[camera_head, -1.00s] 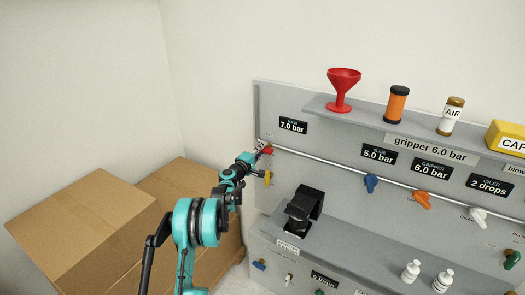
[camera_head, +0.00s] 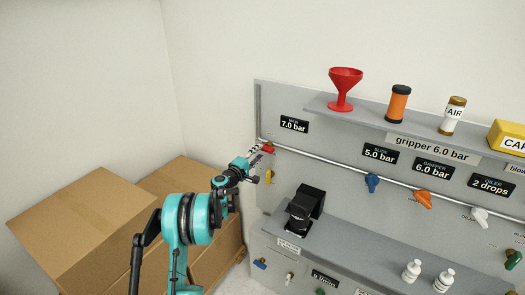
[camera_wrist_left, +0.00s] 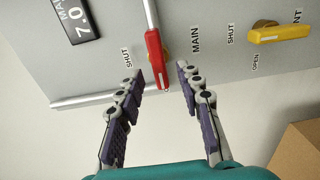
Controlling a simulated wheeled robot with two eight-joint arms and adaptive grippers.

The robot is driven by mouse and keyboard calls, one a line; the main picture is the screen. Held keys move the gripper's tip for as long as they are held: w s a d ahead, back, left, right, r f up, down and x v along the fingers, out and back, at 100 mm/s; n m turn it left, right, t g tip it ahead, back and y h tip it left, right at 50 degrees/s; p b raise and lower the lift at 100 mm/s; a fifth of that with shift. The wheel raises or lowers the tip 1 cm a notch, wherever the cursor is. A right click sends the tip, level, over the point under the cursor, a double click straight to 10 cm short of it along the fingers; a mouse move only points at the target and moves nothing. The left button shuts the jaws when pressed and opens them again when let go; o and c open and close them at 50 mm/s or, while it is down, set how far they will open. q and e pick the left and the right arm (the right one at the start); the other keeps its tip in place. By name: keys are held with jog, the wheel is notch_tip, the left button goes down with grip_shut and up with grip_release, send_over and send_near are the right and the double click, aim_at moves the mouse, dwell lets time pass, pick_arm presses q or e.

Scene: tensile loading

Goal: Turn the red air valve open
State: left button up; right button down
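The red air valve handle (camera_head: 268,147) is on the panel's upper left, at the end of the pipe. In the left wrist view the red handle (camera_wrist_left: 154,59) points down the picture, roughly in line with the pipe, with a SHUT label to its left and MAIN to its right. Any OPEN label for it is not visible. My left gripper (camera_head: 257,159) is just in front of it. In the wrist view the gripper (camera_wrist_left: 161,74) is open, with one finger on each side of the handle's free end and gaps on both sides. My right gripper is not in view.
A yellow valve (camera_head: 268,177) sits just below the red one; it also shows in the wrist view (camera_wrist_left: 278,35). Blue (camera_head: 372,182) and orange (camera_head: 423,200) valves are further right. Cardboard boxes (camera_head: 85,220) stand at the left. A black device (camera_head: 304,208) is on the lower shelf.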

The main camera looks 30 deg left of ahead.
pick_arm(q)
jog(key=s, duration=0.7)
jog(key=shift+a, duration=0.25)
jog(key=shift+s, duration=0.1)
jog(key=s+d+r+m+g+h, duration=0.1)
jog(key=s+d+r+m+g, duration=0.2)
jog(key=d, duration=0.5)
jog(key=s+d+r+m+g+h, duration=0.1)
jog(key=s+d+m, duration=0.2)
jog(key=s+d, duration=0.3)
jog(key=s+d+r+m+g+h, duration=0.1)
jog(key=s+d+r+m+g, duration=0.2)
jog(key=d, duration=0.6)
jog(key=s+d+f+m+g+y, duration=0.1)
jog(key=s+f+m, duration=0.1)
jog(key=s, duration=0.7)
jog(key=s+d+f+m+g+y, duration=0.1)
jog(key=s+d+f+m, duration=0.1)
jog(key=s, duration=0.7)
jog(key=s+d+f+m+g+y, duration=0.1)
jog(key=s+f+m, duration=0.3)
jog(key=s, duration=0.6)
jog(key=shift+d+f+g+y, duration=0.35)
jog(key=shift+d+g+y, duration=0.05)
jog(key=shift+d+y, duration=0.2)
